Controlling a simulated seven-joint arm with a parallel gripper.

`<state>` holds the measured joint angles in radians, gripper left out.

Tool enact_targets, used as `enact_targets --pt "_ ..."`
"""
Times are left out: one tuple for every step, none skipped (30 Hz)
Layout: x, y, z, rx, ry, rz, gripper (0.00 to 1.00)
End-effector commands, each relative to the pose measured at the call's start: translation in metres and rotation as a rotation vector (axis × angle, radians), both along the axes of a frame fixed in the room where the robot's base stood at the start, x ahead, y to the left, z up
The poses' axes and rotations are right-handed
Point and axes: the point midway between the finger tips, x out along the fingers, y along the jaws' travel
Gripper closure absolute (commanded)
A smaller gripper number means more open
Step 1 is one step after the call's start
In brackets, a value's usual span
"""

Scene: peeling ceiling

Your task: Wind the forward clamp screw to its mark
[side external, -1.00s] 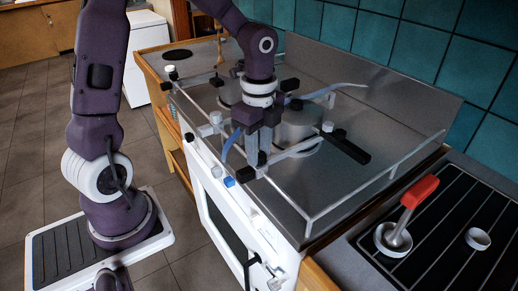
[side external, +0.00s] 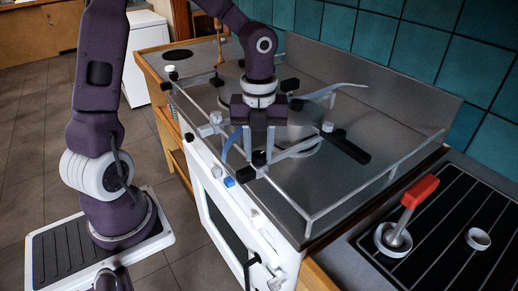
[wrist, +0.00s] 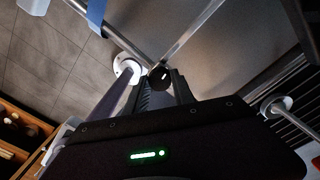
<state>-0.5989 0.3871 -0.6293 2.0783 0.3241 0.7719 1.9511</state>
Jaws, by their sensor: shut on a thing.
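My gripper (side external: 258,154) points straight down over the front of the steel cooktop, with its fingers shut on the black knob of the forward clamp screw (side external: 259,158). In the wrist view, the round black screw head (wrist: 160,76) sits between the fingertips (wrist: 164,84) and carries a short pale line. The fingers hide part of the knob's sides. I cannot make out a separate mark beside the screw. Pale metal clamp bars (side external: 293,151) run from around the screw across the cooktop.
A steel rail (side external: 375,185) edges the cooktop.

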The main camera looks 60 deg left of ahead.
Motion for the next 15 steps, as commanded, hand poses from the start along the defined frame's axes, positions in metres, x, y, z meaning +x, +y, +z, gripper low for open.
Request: enact_targets --pt "0.0009 0.0005 0.0005 0.0 -0.003 -0.024 1.0" --pt "0.001 0.0004 0.0005 0.0 -0.004 -0.041 1.0" --pt "0.001 0.0003 0.0006 0.0 -0.004 -0.061 1.0" --pt "0.001 0.0002 0.0006 0.0 -0.004 -0.075 1.0" --pt "0.0011 0.0001 0.0005 0.0 -0.004 -0.089 1.0" --pt "0.0011 0.0001 0.0005 0.0 -0.004 -0.104 1.0" --pt "0.0011 0.0001 0.0005 0.0 -0.004 -0.114 1.0" --pt "0.001 0.0 0.0005 0.0 -0.004 -0.125 1.0" --pt "0.001 0.0 0.0005 0.0 -0.004 -0.136 1.0" --pt "0.001 0.0 0.0004 0.0 -0.004 -0.143 1.0" --pt "0.001 0.0 0.0004 0.0 -0.003 -0.149 1.0" --pt "0.0009 0.0001 0.0004 0.0 -0.003 -0.157 1.0" --pt "0.0009 0.0001 0.0004 0.0 -0.003 -0.162 1.0" --pt "0.0009 0.0001 0.0004 0.0 -0.003 -0.166 1.0" --pt "0.001 0.0002 0.0004 0.0 -0.003 -0.17 1.0"
